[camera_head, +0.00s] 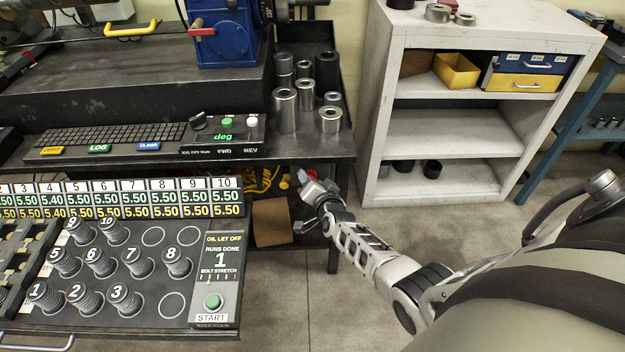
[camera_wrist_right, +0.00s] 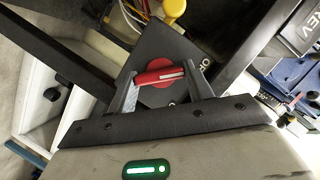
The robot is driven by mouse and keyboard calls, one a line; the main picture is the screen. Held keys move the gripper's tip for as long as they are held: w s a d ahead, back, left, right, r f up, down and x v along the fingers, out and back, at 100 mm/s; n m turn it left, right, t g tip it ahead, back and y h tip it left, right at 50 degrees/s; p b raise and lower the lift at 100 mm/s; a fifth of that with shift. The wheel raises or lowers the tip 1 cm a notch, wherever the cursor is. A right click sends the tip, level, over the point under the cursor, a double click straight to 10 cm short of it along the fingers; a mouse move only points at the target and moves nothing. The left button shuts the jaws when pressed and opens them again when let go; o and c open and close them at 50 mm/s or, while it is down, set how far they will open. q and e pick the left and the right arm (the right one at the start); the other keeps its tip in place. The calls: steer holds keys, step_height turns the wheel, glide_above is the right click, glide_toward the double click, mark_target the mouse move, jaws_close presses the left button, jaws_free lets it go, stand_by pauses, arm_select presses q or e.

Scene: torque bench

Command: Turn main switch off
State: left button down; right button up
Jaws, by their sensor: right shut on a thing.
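The main switch is a red rotary knob (camera_wrist_right: 155,78) with a pale stripe along its handle, on a dark square plate (camera_wrist_right: 168,45) in the right wrist view. Part of a white label starting with "O" shows beside it; the rest is hidden. My right gripper (camera_wrist_right: 160,80) has one finger on each side of the red handle and is shut on it. In the head view my right gripper (camera_head: 312,188) is just below the bench's front edge, and the switch is mostly hidden there. My left gripper is not in view.
The bench top (camera_head: 225,165) overhangs near my right gripper, with steel sockets (camera_head: 285,110) above it. A panel with numbered bolts (camera_head: 95,262) and a green START button (camera_head: 212,301) is at the left. A grey shelf (camera_head: 455,140) stands behind; the floor at centre right is clear.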

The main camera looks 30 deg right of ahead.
steer(key=o, duration=1)
arm_select(q)
steer(key=p, duration=0.2)
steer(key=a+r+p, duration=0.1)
steer(key=p, duration=0.1)
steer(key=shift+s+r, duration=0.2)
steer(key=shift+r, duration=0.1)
arm_select(e)
steer(key=v, duration=1.6)
steer(key=shift+a+f, duration=0.1)
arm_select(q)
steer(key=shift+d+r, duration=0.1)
